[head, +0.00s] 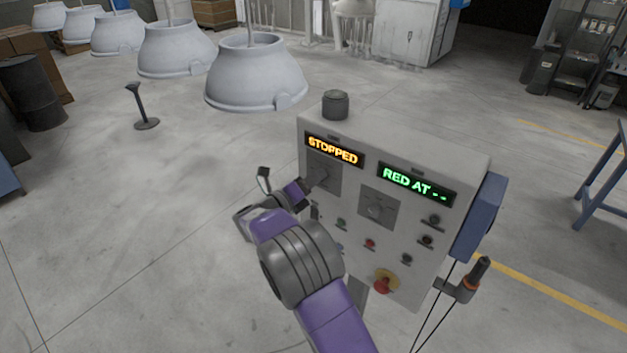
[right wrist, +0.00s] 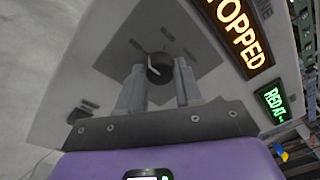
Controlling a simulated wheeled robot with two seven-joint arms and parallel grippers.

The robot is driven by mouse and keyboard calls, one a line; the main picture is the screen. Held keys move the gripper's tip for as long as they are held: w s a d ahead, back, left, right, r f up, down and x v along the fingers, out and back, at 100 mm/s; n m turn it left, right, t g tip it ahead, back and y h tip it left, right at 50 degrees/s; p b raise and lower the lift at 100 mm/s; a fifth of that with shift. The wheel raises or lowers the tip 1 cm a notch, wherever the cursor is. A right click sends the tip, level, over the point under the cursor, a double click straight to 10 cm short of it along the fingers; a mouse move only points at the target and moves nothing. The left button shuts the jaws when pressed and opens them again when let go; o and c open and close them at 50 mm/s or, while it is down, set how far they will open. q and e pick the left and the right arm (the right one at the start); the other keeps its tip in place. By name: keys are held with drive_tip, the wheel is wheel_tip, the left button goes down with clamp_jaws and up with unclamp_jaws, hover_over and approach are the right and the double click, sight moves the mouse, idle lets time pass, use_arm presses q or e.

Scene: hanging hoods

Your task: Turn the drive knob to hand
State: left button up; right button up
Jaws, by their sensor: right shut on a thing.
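The drive knob (right wrist: 158,68) is a dark round knob with a pale pointer line, on a grey square plate under the orange STOPPED display (head: 334,150) of the control box (head: 385,230). My right gripper (right wrist: 160,76) is shut on it, one finger on each side, in the right wrist view. The pointer line looks nearly in line with the fingers; the plate's markings are not readable. My left gripper is not in view.
A second knob (head: 375,210) sits on its own plate under the green RED AT display (head: 415,185). Several small buttons and a red emergency button (head: 383,284) are below. A handle (head: 478,272) sticks out at right. White hoods (head: 255,75) hang behind.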

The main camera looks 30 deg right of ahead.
drive_tip(key=shift+s+d+f+m+t+y+b, duration=0.1)
drive_tip(key=shift+m+t+y+b, duration=0.3)
drive_tip(key=shift+m+b, duration=5.05)
drive_tip(key=shift+s+a+r+m+t+y+b, duration=0.1)
drive_tip(key=shift+m+t+b, duration=0.55)
drive_tip(key=shift+m+b, duration=4.8)
drive_tip(key=shift+s+d+f+m+t+y+b, duration=0.15)
drive_tip(key=shift+m+t+b, duration=0.4)
drive_tip(key=shift+m+b, duration=4.9)
drive_tip(key=shift+m+p, duration=0.45)
drive_tip(key=shift+m, duration=0.1)
drive_tip(key=o, duration=1)
